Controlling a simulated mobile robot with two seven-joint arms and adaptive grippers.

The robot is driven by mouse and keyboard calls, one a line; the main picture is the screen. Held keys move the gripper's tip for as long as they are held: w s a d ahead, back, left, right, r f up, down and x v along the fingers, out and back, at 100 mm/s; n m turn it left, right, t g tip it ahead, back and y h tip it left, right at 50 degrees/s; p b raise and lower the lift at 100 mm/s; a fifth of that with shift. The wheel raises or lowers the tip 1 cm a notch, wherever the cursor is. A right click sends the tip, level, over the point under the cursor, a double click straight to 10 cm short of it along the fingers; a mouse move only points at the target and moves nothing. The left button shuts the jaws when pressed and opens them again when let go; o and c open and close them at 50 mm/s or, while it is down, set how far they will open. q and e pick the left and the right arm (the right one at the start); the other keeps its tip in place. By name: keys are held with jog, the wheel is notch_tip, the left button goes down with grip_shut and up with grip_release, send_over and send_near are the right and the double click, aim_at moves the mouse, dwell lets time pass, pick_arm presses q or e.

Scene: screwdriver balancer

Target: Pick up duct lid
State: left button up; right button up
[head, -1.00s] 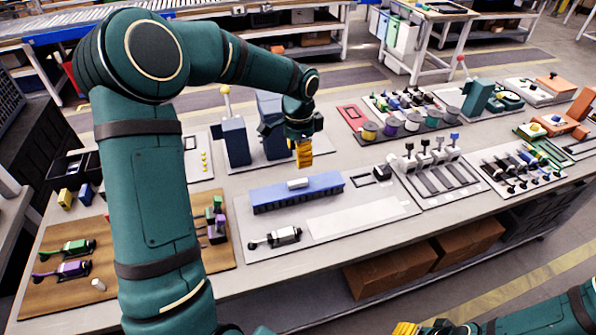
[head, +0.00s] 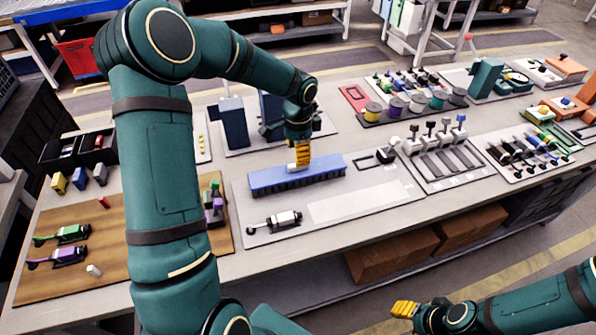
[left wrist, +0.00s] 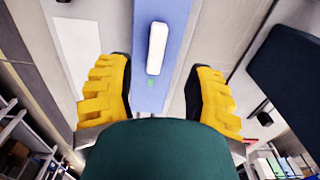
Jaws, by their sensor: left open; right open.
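The duct lid (head: 325,165) is a long blue strip lying on a slotted blue duct (head: 310,180) on a light grey mat. A white bar-shaped handle (left wrist: 157,48) sits on the lid and is partly hidden by my left gripper in the head view. My left gripper (head: 300,157) points down just above the handle. In the left wrist view its two yellow fingers (left wrist: 156,95) are spread apart, one on each side of the blue strip, with nothing held. My right gripper (head: 404,309) is open and empty in front of the table, at the bottom of the head view.
A white-and-black tool (head: 278,221) lies in front of the duct on the same mat. Coloured spools (head: 396,107) and a rack of levers (head: 440,160) stand to the right.

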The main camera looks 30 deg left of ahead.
aim_at(298, 169)
pick_arm(q)
jog(key=f, duration=0.2)
jog(key=f+b, duration=0.1)
jog(key=f, duration=0.2)
jog(key=shift+s+d, duration=0.15)
jog(key=shift+s, duration=0.05)
jog(key=shift+r, duration=0.1)
grip_shut()
